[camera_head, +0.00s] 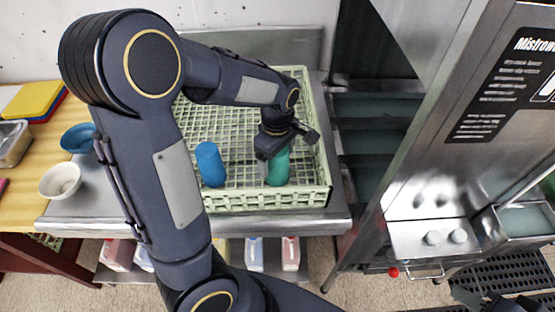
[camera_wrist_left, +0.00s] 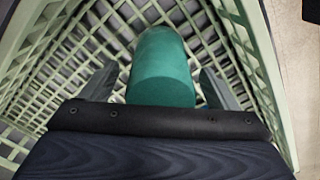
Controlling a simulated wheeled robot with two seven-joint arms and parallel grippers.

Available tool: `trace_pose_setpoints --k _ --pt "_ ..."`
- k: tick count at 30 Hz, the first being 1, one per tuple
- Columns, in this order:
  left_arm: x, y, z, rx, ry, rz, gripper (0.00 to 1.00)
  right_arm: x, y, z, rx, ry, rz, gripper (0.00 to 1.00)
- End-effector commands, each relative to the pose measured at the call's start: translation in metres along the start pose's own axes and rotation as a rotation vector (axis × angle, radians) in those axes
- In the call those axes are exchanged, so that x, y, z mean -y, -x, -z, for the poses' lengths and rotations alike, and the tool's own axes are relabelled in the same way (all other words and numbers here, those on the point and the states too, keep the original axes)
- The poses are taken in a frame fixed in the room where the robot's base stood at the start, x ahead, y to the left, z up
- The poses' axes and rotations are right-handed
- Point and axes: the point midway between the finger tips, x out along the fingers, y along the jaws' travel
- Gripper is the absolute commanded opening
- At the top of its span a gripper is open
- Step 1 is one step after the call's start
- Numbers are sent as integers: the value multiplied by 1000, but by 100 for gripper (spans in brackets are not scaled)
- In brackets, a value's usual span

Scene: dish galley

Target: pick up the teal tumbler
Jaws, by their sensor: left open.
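The teal tumbler (camera_head: 278,170) stands in the pale green dish rack (camera_head: 250,201), near its front right corner. In the left wrist view the tumbler (camera_wrist_left: 162,68) sits between the two grey fingers of my left gripper (camera_wrist_left: 160,88), with one finger on each side and gaps showing. My left gripper (camera_head: 272,158) is open, reaching down at the tumbler from above and hiding its upper part in the head view. A dark part of my right gripper (camera_head: 492,302) shows at the bottom right edge, too cut off to read its jaws.
A blue tumbler (camera_head: 210,164) stands in the rack left of the teal one. Left of the rack are a blue bowl (camera_head: 78,138) and a white bowl (camera_head: 60,181). The rack's lattice wall is close to the teal tumbler's right. A steel machine (camera_head: 440,200) stands at right.

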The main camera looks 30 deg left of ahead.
Motion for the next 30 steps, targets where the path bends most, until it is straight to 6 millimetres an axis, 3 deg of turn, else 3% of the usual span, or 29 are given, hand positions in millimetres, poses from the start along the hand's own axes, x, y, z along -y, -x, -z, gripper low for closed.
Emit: trace_pose_setpoints --k 7,18,30 --pt "0 -2 0 1 0 -1 82 0 0 0 0 0 0 36" --pt "0 -1 0 1 0 -1 33 0 0 0 0 0 0 36" --pt "0 6 0 1 -1 -4 32 -1 -1 -1 0 0 0 36"
